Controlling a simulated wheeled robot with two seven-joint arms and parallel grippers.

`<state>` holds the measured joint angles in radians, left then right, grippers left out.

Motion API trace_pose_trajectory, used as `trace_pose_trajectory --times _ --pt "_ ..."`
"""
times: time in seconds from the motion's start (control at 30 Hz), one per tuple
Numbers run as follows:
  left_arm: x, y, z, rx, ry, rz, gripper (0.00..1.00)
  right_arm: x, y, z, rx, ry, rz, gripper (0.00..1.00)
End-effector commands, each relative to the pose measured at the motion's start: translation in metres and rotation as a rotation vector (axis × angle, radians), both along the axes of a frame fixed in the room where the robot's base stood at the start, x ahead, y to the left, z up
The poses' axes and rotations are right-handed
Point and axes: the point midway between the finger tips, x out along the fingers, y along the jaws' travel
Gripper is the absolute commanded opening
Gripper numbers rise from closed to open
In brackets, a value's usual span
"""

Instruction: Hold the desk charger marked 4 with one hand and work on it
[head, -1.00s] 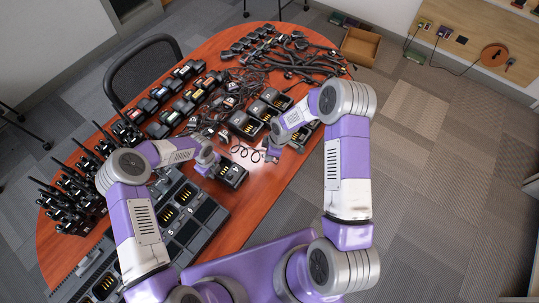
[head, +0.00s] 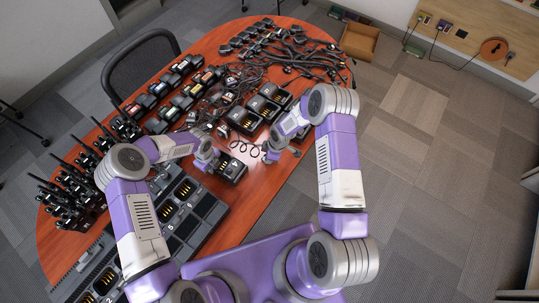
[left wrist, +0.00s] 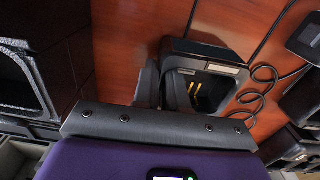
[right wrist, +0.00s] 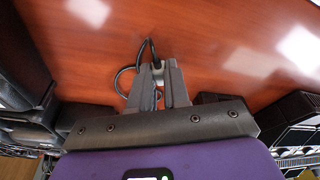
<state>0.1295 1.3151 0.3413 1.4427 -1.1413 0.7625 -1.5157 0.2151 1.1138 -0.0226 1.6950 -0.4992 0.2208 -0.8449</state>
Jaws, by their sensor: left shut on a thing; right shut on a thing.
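The desk charger marked 4 (head: 232,170) is a black box on the red-brown table. In the left wrist view the charger (left wrist: 214,62) shows its open pocket with gold contacts. My left gripper (head: 215,162) is shut on the charger's near wall, and its fingers show in the left wrist view (left wrist: 164,90). My right gripper (head: 268,156) is just right of the charger, apart from it. In the right wrist view the right gripper (right wrist: 158,88) is shut on a small cable plug (right wrist: 158,74). A black coiled cord (head: 243,148) lies between the grippers.
More desk chargers (head: 243,119) stand behind in a row. A large multi-pocket charger (head: 190,220) lies at the near left. Radios (head: 70,195), batteries and tangled cables (head: 285,58) fill the left and far table. A little bare table is right of the charger.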

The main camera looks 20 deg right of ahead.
Motion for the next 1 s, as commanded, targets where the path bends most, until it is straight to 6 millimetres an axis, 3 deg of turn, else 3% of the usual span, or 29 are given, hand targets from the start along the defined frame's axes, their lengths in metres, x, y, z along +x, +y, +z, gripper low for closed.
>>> trace_pose_trajectory --times 0.2,0.23,0.4,0.77,1.0 --pt "0.000 0.000 0.000 0.000 0.000 0.000 0.00 0.000 0.000 0.000 0.000 0.000 0.000 0.00" --pt "0.000 0.000 0.000 -0.001 0.001 0.000 0.00 0.000 0.000 0.000 0.000 0.000 0.000 0.19" --pt "0.000 0.000 0.000 -0.001 0.001 0.000 0.00 0.000 0.000 0.000 0.000 0.000 0.000 0.45" --pt "0.000 0.000 0.000 -0.001 0.001 0.000 0.00 0.000 -0.001 0.004 0.000 0.000 0.000 0.46" --pt "0.000 0.000 0.000 -0.001 0.001 0.000 0.00 -0.003 -0.008 0.039 0.000 -0.004 -0.002 0.46"
